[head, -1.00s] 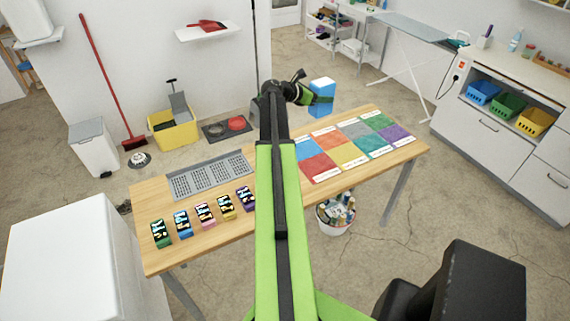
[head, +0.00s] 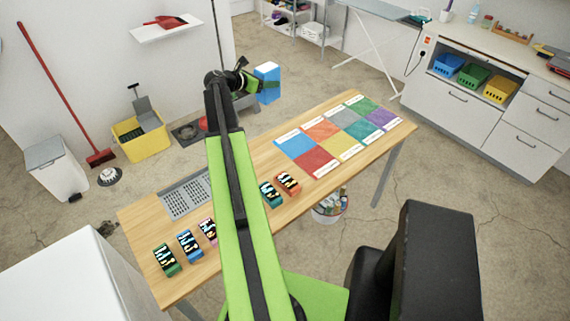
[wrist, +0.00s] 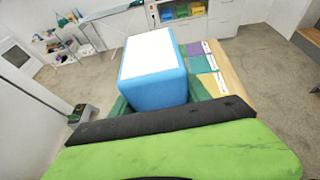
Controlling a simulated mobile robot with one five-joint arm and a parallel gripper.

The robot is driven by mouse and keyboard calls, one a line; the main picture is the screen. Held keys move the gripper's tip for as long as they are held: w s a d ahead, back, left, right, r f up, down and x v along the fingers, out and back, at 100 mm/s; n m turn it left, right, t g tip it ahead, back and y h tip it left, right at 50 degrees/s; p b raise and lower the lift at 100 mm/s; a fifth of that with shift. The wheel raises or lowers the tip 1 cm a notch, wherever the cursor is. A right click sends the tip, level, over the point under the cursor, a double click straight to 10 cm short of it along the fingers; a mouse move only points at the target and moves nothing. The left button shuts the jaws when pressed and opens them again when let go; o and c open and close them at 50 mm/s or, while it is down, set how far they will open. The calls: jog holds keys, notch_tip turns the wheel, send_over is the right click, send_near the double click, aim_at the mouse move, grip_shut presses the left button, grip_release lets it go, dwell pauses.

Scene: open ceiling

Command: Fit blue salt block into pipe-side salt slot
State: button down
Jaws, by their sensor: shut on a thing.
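The blue salt block (head: 267,72), blue with a white face, is held in the air beyond the far edge of the table. My gripper (head: 257,84) is shut on it. In the wrist view the blue salt block (wrist: 153,75) fills the middle, its white face up, between the green fingers of my gripper (wrist: 160,103). A grey unit (head: 244,101) stands on the floor behind the table, partly hidden by my arm. A dark grey unit with a green top (wrist: 82,113) shows at the left of the wrist view. I cannot make out the pipe-side salt slot.
The wooden table (head: 262,160) carries coloured labelled squares (head: 343,125), a grey slotted tray (head: 187,195) and several small patterned blocks (head: 190,245). A yellow bucket (head: 141,137) and a white bin (head: 58,168) stand by the wall. A bucket of bottles (head: 328,212) is near the table.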

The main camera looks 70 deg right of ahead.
jog(key=shift+s, duration=0.25)
